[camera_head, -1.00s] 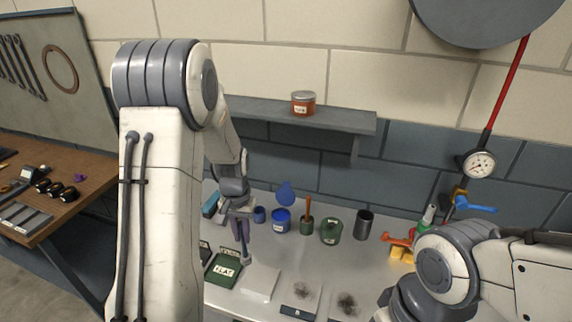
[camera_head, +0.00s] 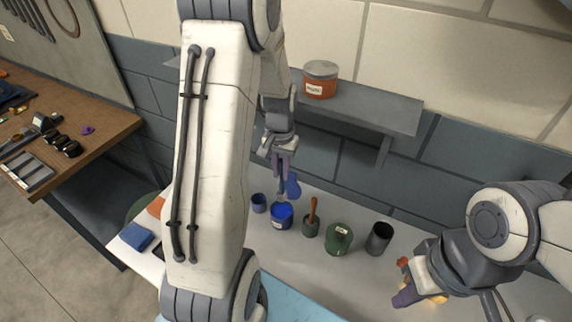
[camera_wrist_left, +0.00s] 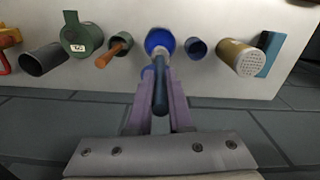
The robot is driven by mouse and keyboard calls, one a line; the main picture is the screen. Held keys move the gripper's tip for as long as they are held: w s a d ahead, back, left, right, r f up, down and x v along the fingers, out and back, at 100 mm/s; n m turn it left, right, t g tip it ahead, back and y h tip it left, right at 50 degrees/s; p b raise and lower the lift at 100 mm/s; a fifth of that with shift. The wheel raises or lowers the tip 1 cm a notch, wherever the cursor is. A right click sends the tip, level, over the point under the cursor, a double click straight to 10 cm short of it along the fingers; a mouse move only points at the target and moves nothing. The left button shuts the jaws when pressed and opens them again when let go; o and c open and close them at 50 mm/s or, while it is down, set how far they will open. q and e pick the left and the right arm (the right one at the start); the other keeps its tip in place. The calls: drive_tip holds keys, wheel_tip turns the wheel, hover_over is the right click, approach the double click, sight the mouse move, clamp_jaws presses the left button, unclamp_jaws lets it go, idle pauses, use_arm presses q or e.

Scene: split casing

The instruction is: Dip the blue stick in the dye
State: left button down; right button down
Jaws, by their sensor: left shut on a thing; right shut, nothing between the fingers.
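My left gripper (camera_head: 281,170) has purple fingers shut on the blue stick (camera_wrist_left: 160,88). The stick points down from the fingers toward the blue dye pot (camera_head: 281,217). In the left wrist view the stick's far end overlaps the near rim of the blue pot (camera_wrist_left: 160,38). I cannot tell whether its tip is above the pot or inside it. My right gripper (camera_head: 404,296) is shut and empty, low at the right, by a yellow-orange thing partly hidden by it.
A small blue cup (camera_head: 259,203) stands left of the dye pot. A green pot with a brown handle (camera_head: 311,226), a green tin (camera_head: 339,238) and a dark cup (camera_head: 380,239) stand to its right. A blue shape (camera_head: 293,187) is behind it. A shelf (camera_head: 385,108) carries an orange tin (camera_head: 320,80).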

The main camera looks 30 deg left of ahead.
sight(281, 194)
use_arm(q)
drive_tip(key=shift+f+b, duration=2.25)
drive_tip(key=shift+f, duration=0.65)
drive_tip(key=shift+f+b, duration=0.4)
drive_tip(key=shift+f, duration=0.05)
drive_tip(key=shift+s+f, duration=0.1)
wheel_tip(281, 194, up, 7)
drive_tip(key=p, duration=0.6)
idle(0.4)
